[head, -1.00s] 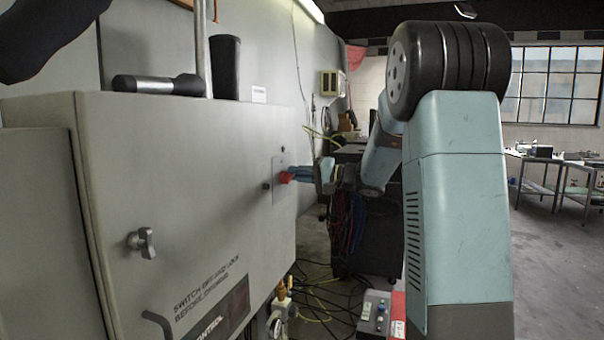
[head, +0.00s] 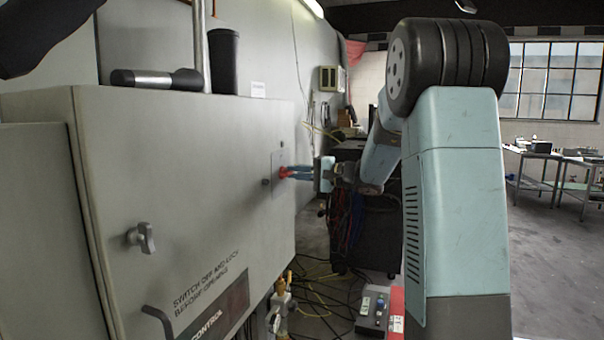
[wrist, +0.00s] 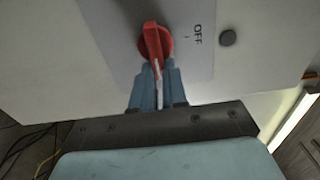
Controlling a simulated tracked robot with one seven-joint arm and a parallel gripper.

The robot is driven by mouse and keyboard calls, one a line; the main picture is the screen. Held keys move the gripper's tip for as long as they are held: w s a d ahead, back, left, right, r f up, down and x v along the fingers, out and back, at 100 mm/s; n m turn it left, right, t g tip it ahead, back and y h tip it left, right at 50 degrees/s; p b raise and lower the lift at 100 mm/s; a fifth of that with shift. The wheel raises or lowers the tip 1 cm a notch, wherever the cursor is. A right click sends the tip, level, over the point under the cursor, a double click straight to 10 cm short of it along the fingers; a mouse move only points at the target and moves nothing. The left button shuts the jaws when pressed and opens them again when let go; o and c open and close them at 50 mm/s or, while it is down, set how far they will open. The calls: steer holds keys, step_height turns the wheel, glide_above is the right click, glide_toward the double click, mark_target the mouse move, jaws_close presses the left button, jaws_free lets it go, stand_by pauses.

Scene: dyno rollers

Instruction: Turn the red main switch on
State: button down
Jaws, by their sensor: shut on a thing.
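The red main switch (head: 284,172) is a rotary knob on a plate (head: 277,187) on the side of the grey cabinet. In the wrist view the red knob (wrist: 152,38) has a raised handle with a white line, pointing down the picture toward my gripper (wrist: 158,76). The word OFF (wrist: 198,35) is printed to the right of the knob, off the handle's line. My gripper's blue fingers are shut on the handle's end; they also show in the head view (head: 298,173). The fingers hide part of the handle, and no ON label is visible.
The grey cabinet (head: 180,150) fills the left, with a door latch (head: 142,238) and a lower handle. A round dark button (wrist: 228,38) sits beside the switch plate. Cables (head: 318,290) lie on the floor below. Open floor lies to the right, before a bench (head: 560,160).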

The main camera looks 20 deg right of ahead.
steer(key=shift+a+f, duration=0.1)
steer(key=shift+a, duration=0.2)
steer(key=c, duration=1.2)
jaws_free()
steer(key=shift+o, duration=0.2)
steer(key=shift+d, duration=0.1)
steer(key=v, duration=1.4)
